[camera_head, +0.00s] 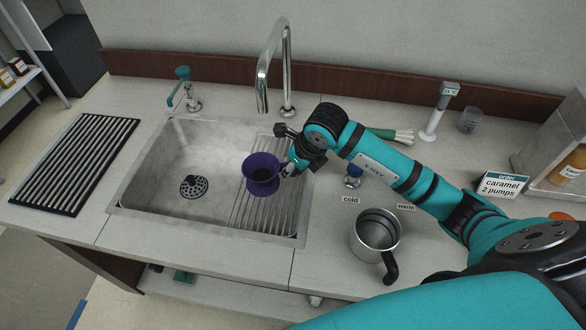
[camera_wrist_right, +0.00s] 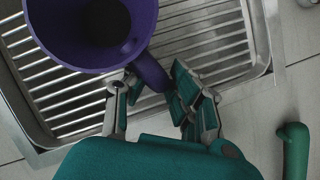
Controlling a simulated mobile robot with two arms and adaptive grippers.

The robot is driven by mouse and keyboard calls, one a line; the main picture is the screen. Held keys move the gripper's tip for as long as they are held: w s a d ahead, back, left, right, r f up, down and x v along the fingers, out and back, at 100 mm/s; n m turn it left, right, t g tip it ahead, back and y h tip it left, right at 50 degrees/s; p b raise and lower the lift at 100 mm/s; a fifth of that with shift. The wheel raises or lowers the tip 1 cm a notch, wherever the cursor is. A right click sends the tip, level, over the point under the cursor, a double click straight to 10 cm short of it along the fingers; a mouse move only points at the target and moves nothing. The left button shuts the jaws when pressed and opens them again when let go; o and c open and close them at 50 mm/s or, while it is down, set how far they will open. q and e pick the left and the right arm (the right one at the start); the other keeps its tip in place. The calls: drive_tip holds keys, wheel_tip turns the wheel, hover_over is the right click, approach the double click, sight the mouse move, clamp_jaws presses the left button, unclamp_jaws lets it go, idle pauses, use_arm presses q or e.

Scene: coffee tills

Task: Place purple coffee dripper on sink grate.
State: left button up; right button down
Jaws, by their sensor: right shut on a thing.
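The metal sink grate (camera_head: 280,205) covers the right part of the sink basin. I cannot tell whether the dripper touches the grate. My left gripper is not in view.
The sink basin (camera_head: 165,165) is open left of the grate, with a drain (camera_head: 193,186). A tall faucet (camera_head: 287,75) stands behind. A metal pitcher (camera_head: 375,233) stands on the counter at right. A black rack (camera_head: 75,160) lies at left.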

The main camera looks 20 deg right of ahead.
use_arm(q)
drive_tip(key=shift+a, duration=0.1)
use_arm(e)
drive_tip(key=c, duration=1.2)
unclamp_jaws()
use_arm(q)
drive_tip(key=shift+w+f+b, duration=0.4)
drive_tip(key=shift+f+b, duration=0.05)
drive_tip(key=shift+b, duration=0.05)
use_arm(e)
drive_tip(key=v, duration=1.2)
drive_tip(key=shift+s, duration=0.1)
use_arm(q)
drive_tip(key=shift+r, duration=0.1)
use_arm(e)
drive_tip(key=shift+r, duration=0.15)
